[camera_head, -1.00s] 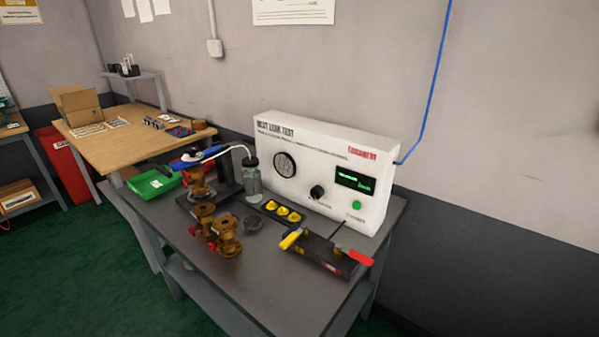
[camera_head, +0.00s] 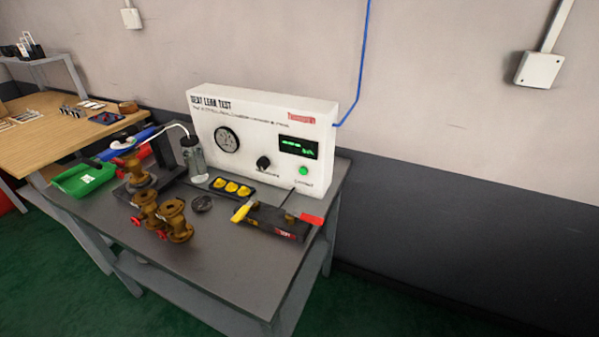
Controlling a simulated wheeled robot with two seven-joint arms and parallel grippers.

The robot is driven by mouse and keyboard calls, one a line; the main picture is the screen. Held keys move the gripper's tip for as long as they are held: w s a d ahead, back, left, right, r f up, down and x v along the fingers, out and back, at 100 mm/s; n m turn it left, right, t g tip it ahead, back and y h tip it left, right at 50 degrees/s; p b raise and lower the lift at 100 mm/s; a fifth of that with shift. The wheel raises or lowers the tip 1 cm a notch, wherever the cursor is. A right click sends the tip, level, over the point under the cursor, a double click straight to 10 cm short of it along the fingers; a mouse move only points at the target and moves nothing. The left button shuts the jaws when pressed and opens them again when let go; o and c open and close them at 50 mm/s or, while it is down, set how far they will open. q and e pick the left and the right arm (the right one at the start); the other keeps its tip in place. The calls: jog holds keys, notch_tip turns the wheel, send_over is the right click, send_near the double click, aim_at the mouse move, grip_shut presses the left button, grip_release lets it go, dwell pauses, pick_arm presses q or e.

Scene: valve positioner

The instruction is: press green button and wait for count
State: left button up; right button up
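The green button (camera_head: 303,171) is a small round button on the lower right of the front face of the white seat leak test box (camera_head: 262,112). Above it, a dark display (camera_head: 298,147) shows green markings too small to read. A round gauge (camera_head: 227,139) and a black knob (camera_head: 263,162) sit to the left on the same face. The box stands at the back of a grey table. Neither of my grippers shows in the head view, and nothing covers the button.
On the grey table (camera_head: 210,262) stand brass valves (camera_head: 174,222), a clear bottle (camera_head: 196,164), a tray with yellow pieces (camera_head: 231,187), a black fixture with yellow and red handles (camera_head: 275,219) and a green bin (camera_head: 84,178). A blue hose (camera_head: 360,62) runs up the wall. The table's front is clear.

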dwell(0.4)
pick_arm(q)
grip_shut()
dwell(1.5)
